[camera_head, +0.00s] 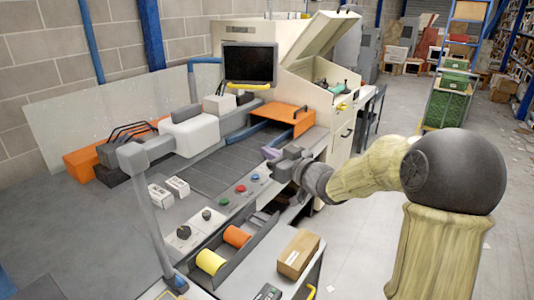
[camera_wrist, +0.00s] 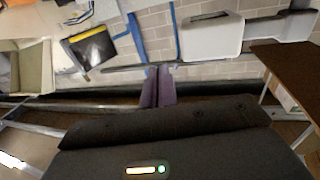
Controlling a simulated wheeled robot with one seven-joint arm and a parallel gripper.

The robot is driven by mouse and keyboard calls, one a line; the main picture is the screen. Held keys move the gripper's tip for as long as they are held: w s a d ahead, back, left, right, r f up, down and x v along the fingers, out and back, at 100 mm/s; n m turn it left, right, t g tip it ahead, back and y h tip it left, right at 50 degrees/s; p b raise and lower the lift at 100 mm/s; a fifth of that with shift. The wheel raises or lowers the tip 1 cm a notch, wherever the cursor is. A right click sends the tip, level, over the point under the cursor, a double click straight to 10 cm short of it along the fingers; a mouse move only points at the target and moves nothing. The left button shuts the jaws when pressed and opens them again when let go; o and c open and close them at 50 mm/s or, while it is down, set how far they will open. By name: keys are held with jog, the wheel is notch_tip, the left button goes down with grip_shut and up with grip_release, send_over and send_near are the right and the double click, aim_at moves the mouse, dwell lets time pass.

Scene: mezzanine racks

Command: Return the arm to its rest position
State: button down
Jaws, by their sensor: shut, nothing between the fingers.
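My gripper (camera_head: 270,154) shows in the head view at the end of my arm, over the right edge of the machine's bench. My arm reaches in from the right, bent at a large dark joint. In the wrist view the two purple fingers of my gripper (camera_wrist: 158,86) are together with nothing between them. The gripper's tips point toward the bench area, and I cannot tell the exact gap to the panel below.
A control panel with coloured buttons (camera_head: 240,188) lies near my gripper. An orange table piece (camera_head: 284,118) and a monitor (camera_head: 250,63) stand behind. A cardboard box (camera_head: 298,254) sits on the front cabinet. Open floor (camera_head: 355,240) lies right of the bench.

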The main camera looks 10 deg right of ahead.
jog(key=shift+a, duration=0.1)
jog(key=s+d+f+m+g+h, duration=0.5)
jog(key=s+f+h, duration=0.45)
jog(key=f, duration=0.35)
jog(key=s+f+m+g, duration=0.1)
jog(key=s+f+g, duration=0.2)
jog(key=s, duration=0.6)
jog(key=s+d+f+m+g+h, duration=0.1)
jog(key=s+f+g, duration=0.3)
jog(key=s, duration=0.6)
jog(key=shift+f, duration=0.15)
jog(key=shift+d, duration=0.1)
